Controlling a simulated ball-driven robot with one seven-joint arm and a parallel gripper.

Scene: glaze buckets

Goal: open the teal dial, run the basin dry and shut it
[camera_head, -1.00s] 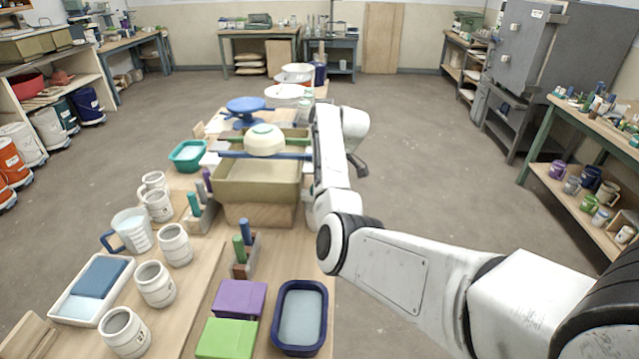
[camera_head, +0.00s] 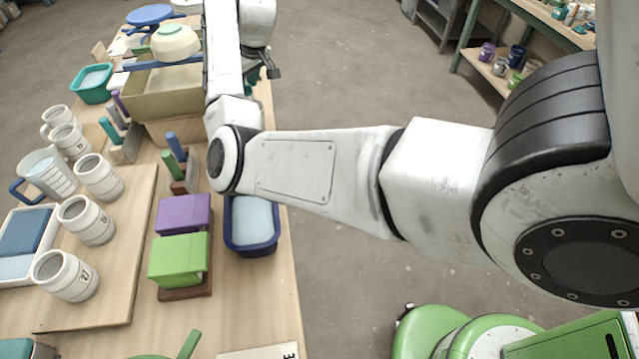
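A khaki basin (camera_head: 158,104) stands on the workbench at the upper left, on a wooden base. A pale green and cream bowl (camera_head: 175,42) rests on bars across its top. My arm covers the basin's right side, and I cannot make out a teal dial. The basin's inside is mostly out of sight, so its water level cannot be told. My gripper (camera_head: 267,66) shows as a small dark shape just right of the basin, past the bench's edge, partly behind my arm. Its fingers are too hidden to tell open from shut.
Several white mugs (camera_head: 86,220) and a measuring jug (camera_head: 45,172) stand at the left. A teal tub (camera_head: 92,83) is left of the basin. Purple (camera_head: 184,214) and green (camera_head: 179,259) blocks and a navy tub (camera_head: 252,224) are nearer. Open floor lies right of the bench.

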